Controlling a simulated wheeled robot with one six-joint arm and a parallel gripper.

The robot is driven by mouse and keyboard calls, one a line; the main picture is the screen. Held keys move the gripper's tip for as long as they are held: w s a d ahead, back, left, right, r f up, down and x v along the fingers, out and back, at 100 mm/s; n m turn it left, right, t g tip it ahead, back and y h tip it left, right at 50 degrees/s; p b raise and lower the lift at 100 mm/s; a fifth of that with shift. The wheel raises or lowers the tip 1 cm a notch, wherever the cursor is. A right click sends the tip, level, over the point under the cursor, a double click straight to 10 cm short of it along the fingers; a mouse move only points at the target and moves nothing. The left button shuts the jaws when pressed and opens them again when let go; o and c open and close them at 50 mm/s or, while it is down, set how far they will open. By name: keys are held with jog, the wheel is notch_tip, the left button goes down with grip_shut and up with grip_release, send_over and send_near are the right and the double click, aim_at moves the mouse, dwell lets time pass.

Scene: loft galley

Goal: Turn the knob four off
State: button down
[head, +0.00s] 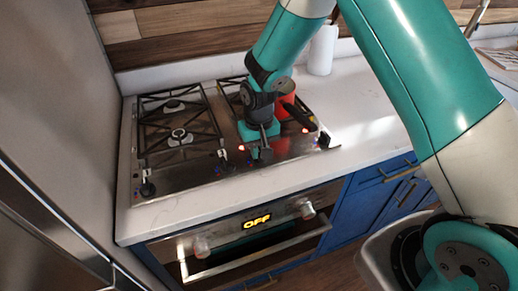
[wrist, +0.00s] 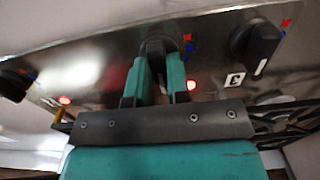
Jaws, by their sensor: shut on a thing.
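The cooktop (head: 205,172) has a row of black knobs along its front strip. My gripper (head: 264,152) reaches down to the third knob from the left; in the wrist view my gripper (wrist: 160,62) is shut on this knob (wrist: 158,44), whose body is partly hidden by the fingers. The rightmost knob (head: 323,140) has its pointer to one side. Two other knobs, the leftmost (head: 148,188) and the second (head: 224,165), stand to the left. Red lights glow near the held knob (wrist: 192,85) and near the rightmost knob (wrist: 65,100). I cannot read any knob numbers.
A red pot (head: 285,103) with a black handle stands on the right burners, close beside my gripper. The oven display (head: 257,221) below reads OFF. A white roll (head: 322,50) stands at the back. The counter to the right (head: 370,120) is clear.

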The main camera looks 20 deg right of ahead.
jog(key=c, duration=1.1)
grip_release()
jog(key=shift+r, duration=0.1)
notch_tip(320, 180, up, 17)
jog(key=b, duration=0.2)
jog(key=shift+r+b, duration=0.15)
jog(key=shift+b, duration=0.15)
jog(key=s+a+r+n+y, duration=0.1)
jog(key=s+n, duration=0.1)
jog(key=s, duration=0.6)
jog(key=s+a+r+n+y, duration=0.1)
jog(key=s+a+n, duration=0.1)
jog(key=s, duration=0.6)
jog(key=s+a+r+n+y, duration=0.1)
jog(key=s+n+y, duration=0.1)
jog(key=s, duration=0.7)
jog(key=shift+s+a+r+n, duration=0.1)
jog(key=shift+a+r+n, duration=0.1)
jog(key=shift+r+n, duration=0.3)
